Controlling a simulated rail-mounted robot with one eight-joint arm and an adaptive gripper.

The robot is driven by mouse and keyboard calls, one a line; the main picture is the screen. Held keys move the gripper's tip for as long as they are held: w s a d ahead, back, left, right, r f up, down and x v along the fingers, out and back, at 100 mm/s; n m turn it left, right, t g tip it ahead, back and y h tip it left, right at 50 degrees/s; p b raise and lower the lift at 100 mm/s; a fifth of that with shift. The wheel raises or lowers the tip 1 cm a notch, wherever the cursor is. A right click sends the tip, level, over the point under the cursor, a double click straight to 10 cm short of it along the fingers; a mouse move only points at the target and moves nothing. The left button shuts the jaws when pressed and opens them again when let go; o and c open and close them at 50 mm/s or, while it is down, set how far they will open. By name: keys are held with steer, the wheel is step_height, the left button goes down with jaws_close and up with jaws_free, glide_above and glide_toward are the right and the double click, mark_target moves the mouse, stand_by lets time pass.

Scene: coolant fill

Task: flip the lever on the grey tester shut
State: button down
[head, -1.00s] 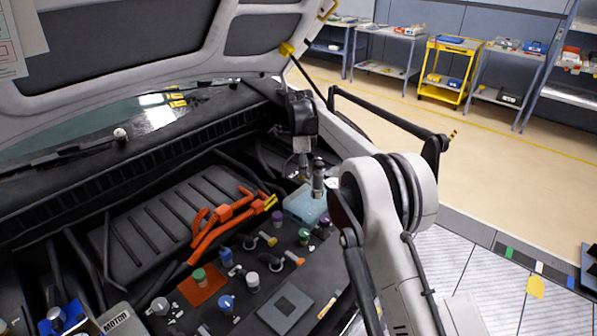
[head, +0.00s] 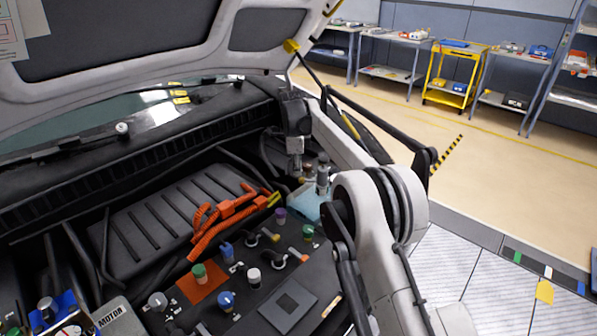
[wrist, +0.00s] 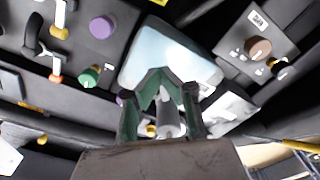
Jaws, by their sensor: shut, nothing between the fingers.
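My gripper (head: 295,174) points down at the back right of the engine bay, above and left of a pale blue box (head: 307,205). Its fingers are shut and empty; they also show in the wrist view (wrist: 161,84), in front of the pale blue box (wrist: 165,52). A grey cylinder (head: 323,176) stands by that box, right of my gripper. I cannot pick out the grey tester or its lever for certain. A grey panel with a brown knob (wrist: 258,47) is at upper right in the wrist view. My own arm hides part of this corner.
Several coloured knobs stand on the dark panel, including a green cap (head: 200,271) and a purple one (head: 280,214). Orange cables (head: 226,213) lie left of my gripper. The raised hood (head: 120,45) hangs above. A dark strut (head: 385,128) stands right of my gripper.

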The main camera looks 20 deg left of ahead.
steer(key=shift+d, duration=0.15)
steer(key=shift+w+d+r, duration=0.15)
steer(key=shift+w+d, duration=0.15)
steer(key=shift+d, duration=0.3)
steer(key=s+a+r+p, duration=0.2)
steer(key=a+r+p, duration=0.4)
steer(key=r+p, duration=0.1)
steer(key=shift+s+a+p, duration=0.3)
steer(key=shift+p, duration=0.3)
stand_by(0.4)
